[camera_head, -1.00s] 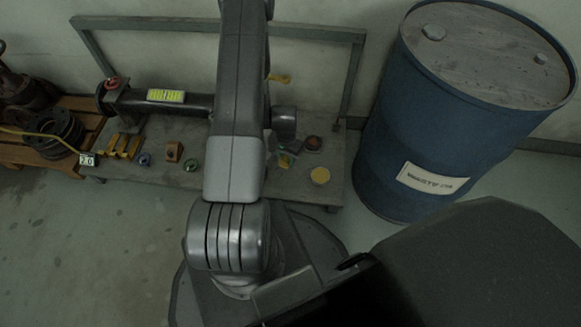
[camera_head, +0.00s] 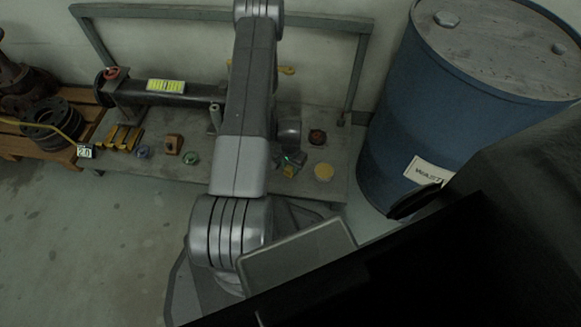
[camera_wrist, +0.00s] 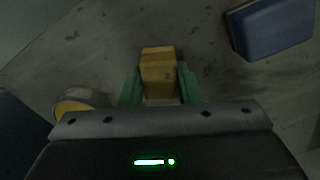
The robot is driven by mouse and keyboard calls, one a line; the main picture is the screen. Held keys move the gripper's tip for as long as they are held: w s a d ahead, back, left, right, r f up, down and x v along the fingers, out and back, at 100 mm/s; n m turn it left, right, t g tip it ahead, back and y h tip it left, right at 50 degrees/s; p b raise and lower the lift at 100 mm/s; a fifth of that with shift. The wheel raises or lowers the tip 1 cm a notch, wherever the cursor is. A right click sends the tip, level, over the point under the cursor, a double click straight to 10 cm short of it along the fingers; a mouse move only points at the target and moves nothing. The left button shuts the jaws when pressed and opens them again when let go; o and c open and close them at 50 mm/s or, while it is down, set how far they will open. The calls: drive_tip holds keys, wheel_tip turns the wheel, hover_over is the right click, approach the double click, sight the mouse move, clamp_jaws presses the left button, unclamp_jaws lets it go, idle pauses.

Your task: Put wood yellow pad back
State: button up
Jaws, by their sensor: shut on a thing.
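A yellow wood pad (camera_wrist: 159,68) sits between the green fingers of my gripper (camera_wrist: 160,85) in the wrist view. The fingers are shut on it, one on each side. In the head view my gripper (camera_head: 291,162) is low over the right part of the grey bench (camera_head: 258,180), with the yellow pad (camera_head: 288,171) at its tips. I cannot tell whether the pad touches the bench. My arm hides the middle of the bench.
A blue block (camera_wrist: 270,27) shows in the wrist view. Several small parts line the bench's left. A blue drum (camera_head: 415,130) stands at right.

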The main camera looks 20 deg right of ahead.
drive_tip(key=shift+f, duration=0.2)
drive_tip(key=o, duration=0.9)
drive_tip(key=shift+r, duration=0.1)
wheel_tip(320, 180, up, 12)
drive_tip(key=p, duration=0.4)
drive_tip(key=shift+r+p, duration=0.15)
drive_tip(key=shift+p, duration=0.25)
